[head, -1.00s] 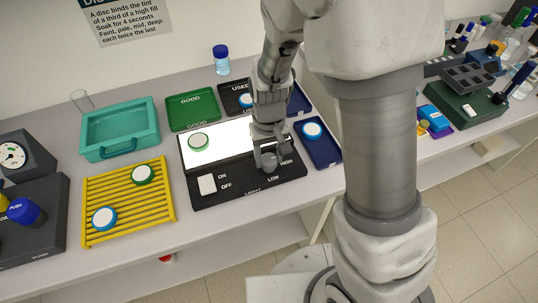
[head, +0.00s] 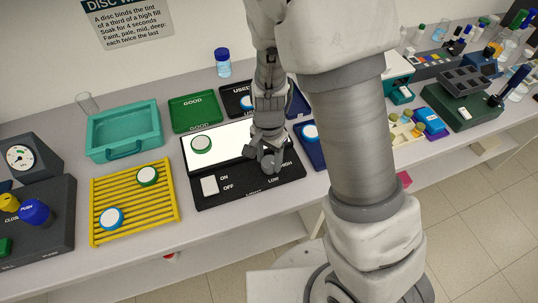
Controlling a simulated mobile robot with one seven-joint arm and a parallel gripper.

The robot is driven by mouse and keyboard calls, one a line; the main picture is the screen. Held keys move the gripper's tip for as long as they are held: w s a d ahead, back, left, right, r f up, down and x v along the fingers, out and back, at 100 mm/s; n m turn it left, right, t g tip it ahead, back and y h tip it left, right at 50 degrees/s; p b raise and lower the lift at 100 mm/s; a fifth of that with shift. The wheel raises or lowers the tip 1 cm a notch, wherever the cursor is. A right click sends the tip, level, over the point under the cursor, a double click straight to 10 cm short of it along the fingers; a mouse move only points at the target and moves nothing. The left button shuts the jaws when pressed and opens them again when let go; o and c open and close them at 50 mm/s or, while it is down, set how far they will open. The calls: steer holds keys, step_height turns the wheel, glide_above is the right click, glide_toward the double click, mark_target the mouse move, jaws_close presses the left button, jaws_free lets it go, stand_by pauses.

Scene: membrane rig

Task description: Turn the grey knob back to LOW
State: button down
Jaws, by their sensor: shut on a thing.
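The grey knob (head: 268,167) is on the front right of the black light box panel (head: 235,197), by the LOW and HIGH labels. My gripper (head: 268,158) comes down from above and is shut on the knob, partly hiding it. The HIGH label is partly covered by my gripper, and the LOW label shows just below the knob. Which label the knob points to cannot be made out. A white ON/OFF switch (head: 210,186) is at the panel's left. The lit white plate (head: 228,142) behind carries a green-rimmed disc (head: 201,144).
A yellow rack (head: 120,236) with two discs (head: 110,218) stands at the left, with a teal tray (head: 148,155) behind it. A green GOOD tray (head: 196,112), a black USED tray (head: 232,101) and a blue tray (head: 312,156) surround the light box closely.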

mark_target(269, 161)
steer(key=m+p, duration=0.1)
steer(key=m, duration=0.2)
steer(key=shift+r+m+p, duration=0.15)
steer(key=shift+m+p, duration=0.15)
steer(key=shift+p, duration=0.05)
steer(key=shift+m+p, duration=0.85)
steer(key=shift+m, duration=0.85)
steer(key=shift+c, duration=1.3)
jaws_free()
step_height(269, 161, up, 17)
steer(key=p, duration=0.2)
steer(key=shift+p, duration=0.35)
